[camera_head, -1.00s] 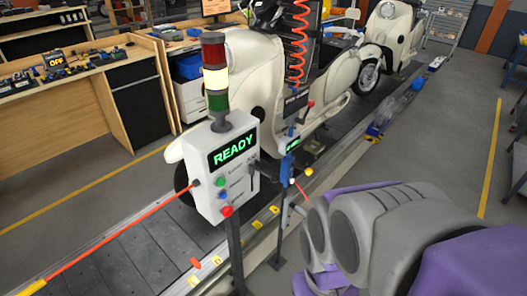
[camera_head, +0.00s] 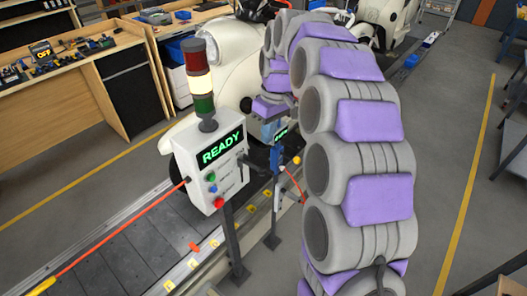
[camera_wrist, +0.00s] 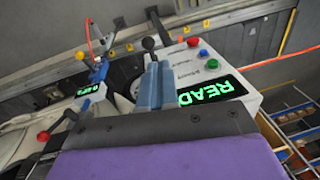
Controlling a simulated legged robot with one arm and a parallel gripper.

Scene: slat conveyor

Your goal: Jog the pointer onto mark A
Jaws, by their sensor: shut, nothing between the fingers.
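A white control box (camera_head: 213,165) stands on a post beside the conveyor, its screen reading READY. It has green, blue and red buttons, and a dark lever (camera_head: 252,162) sticks out at its right. An orange pointer (camera_head: 195,247) lies at the conveyor rail among yellow marks (camera_head: 214,243); their letters are too small to read. My gripper (camera_head: 270,130) is above and right of the box, partly hidden by my arm in the head view. In the wrist view its blue-grey fingers (camera_wrist: 154,68) are shut and empty, the tips close to a black knob (camera_wrist: 148,43); contact is unclear.
A second post with a blue fitting (camera_head: 278,155) and small display stands right of the box. A stack light (camera_head: 197,75) rises from the box. Cream scooters (camera_head: 235,50) stand on the conveyor behind. An orange rod (camera_head: 120,230) runs left from the box.

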